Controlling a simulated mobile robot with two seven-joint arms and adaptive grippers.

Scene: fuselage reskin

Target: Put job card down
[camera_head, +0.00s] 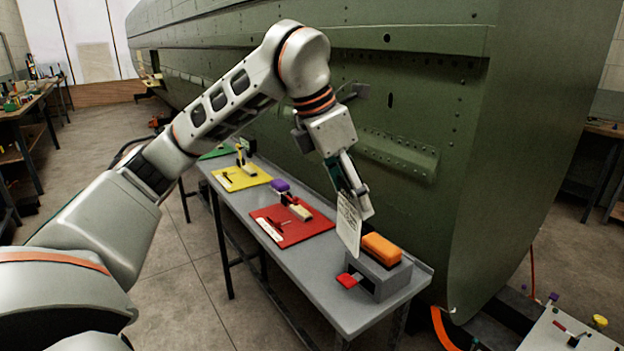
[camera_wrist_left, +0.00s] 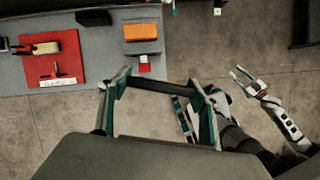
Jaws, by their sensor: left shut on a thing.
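The job card (camera_head: 349,222) is a pale sheet with printed lines. It hangs roughly upright from my left gripper (camera_head: 353,200), which is shut on its upper part. The card is above the right end of the grey bench, close to the grey box (camera_head: 388,280) with the orange block; I cannot tell whether it touches anything. In the left wrist view, the left fingers (camera_wrist_left: 158,82) show with a thin dark strip between them; the card's face is not visible there. My right gripper (camera_wrist_left: 243,80) appears open and empty at the right, away from the bench.
The narrow grey bench (camera_head: 330,315) carries a red mat (camera_head: 297,232) with tools and a yellow mat (camera_head: 243,181). An orange block (camera_head: 381,248) tops the grey box; a red tab (camera_head: 347,281) sits at its front. The green fuselage (camera_head: 470,130) stands close behind.

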